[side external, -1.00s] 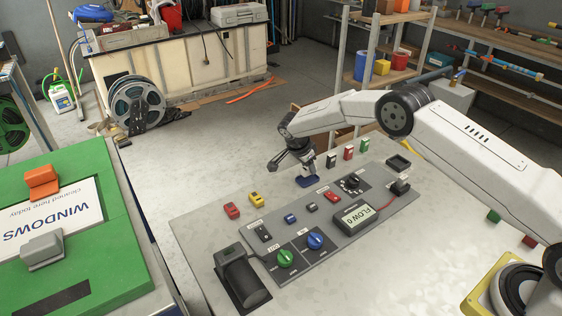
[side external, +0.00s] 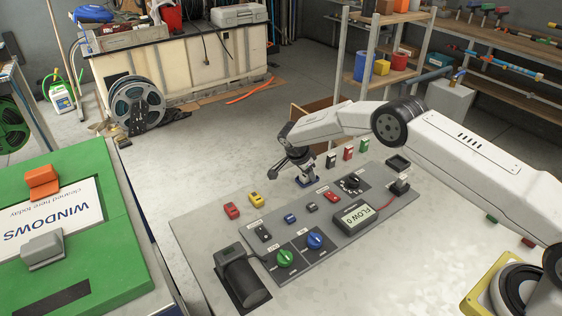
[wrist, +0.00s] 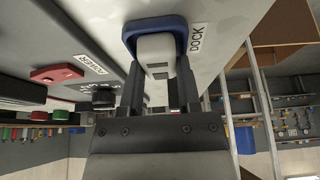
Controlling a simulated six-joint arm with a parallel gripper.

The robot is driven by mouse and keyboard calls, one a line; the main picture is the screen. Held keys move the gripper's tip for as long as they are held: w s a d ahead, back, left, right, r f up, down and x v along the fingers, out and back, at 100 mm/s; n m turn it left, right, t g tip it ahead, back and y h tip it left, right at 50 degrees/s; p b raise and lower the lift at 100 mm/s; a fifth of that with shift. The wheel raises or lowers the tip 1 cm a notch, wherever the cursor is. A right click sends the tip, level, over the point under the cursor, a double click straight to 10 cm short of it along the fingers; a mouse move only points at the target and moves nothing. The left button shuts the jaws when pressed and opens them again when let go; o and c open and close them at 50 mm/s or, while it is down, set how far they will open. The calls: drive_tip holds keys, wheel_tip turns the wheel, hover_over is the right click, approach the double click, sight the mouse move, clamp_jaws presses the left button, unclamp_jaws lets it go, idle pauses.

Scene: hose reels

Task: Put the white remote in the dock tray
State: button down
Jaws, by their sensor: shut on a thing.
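The white remote (wrist: 156,48) is between the two fingers of my gripper (wrist: 158,88) in the wrist view. The far end of the remote lies within the blue rim of the dock tray (wrist: 132,31), beside a DOCK label. I cannot tell whether the remote touches the tray's floor. In the side view my gripper (side external: 305,176) is down at the dock tray, at the back edge of the grey panel, and hides most of the tray and the remote.
The grey panel (side external: 352,240) carries a green knob (side external: 285,258), a blue knob (side external: 315,240) and a FLOW display (side external: 356,217).

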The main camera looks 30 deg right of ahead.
drive_tip(key=shift+s+f, duration=0.15)
drive_tip(key=shift+f, duration=0.45)
drive_tip(key=shift+c, duration=1.5)
unclamp_jaws()
drive_tip(key=shift+s+f, duration=0.1)
drive_tip(key=shift+r, duration=0.6)
drive_tip(key=v, duration=1.2)
drive_tip(key=shift+w+r, duration=0.25)
drive_tip(key=shift+r, duration=0.05)
drive_tip(key=shift+d, duration=0.1)
